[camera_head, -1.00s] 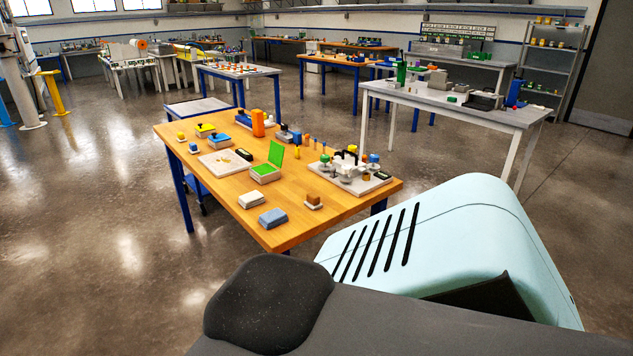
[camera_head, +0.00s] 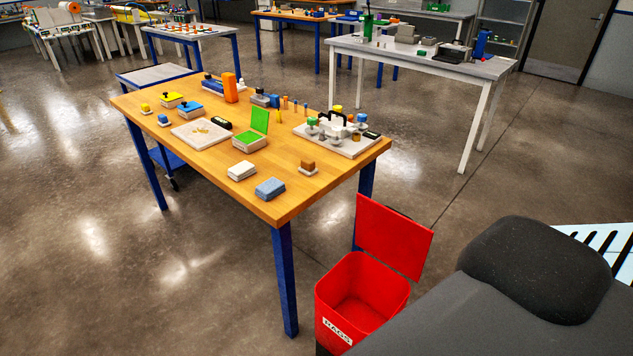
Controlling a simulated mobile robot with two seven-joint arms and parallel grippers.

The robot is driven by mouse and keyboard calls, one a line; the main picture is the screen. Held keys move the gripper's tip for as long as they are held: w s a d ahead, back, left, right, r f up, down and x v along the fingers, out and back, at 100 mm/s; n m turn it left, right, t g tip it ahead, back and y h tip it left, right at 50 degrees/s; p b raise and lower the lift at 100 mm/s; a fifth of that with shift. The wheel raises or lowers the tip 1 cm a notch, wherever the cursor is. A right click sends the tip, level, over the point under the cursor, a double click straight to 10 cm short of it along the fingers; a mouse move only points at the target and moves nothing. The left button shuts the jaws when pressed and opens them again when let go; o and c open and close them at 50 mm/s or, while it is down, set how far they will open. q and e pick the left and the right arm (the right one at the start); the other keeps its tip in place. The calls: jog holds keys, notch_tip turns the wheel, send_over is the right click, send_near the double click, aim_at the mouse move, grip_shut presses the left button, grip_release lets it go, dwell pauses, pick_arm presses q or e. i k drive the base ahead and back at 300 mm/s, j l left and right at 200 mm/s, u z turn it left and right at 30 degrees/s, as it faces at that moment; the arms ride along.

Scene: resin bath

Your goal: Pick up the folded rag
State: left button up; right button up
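Two small block-like items lie near the front corner of the wooden table (camera_head: 215,185). One is a light blue folded-looking item (camera_head: 270,188) with a pale lower layer. The other is a white folded-looking item (camera_head: 242,171), just behind and left of it, with a small gap between them. At this size I cannot tell for sure which is the folded rag. Neither of my grippers is in view.
An open red bin (camera_head: 357,285) labelled RAGS, lid up, stands on the floor by the table's front right. A green-lidded box (camera_head: 250,143), a white board (camera_head: 201,132) and a fixture plate (camera_head: 335,140) occupy the tabletop.

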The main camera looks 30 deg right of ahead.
aim_at(272, 187)
jog(key=i+z, duration=0.15)
jog(key=z, duration=0.3)
jog(key=i+j+z, duration=0.15)
jog(key=z, duration=0.25)
jog(key=i+j+z, duration=0.1)
jog(key=z, duration=0.35)
jog(key=j, duration=0.1)
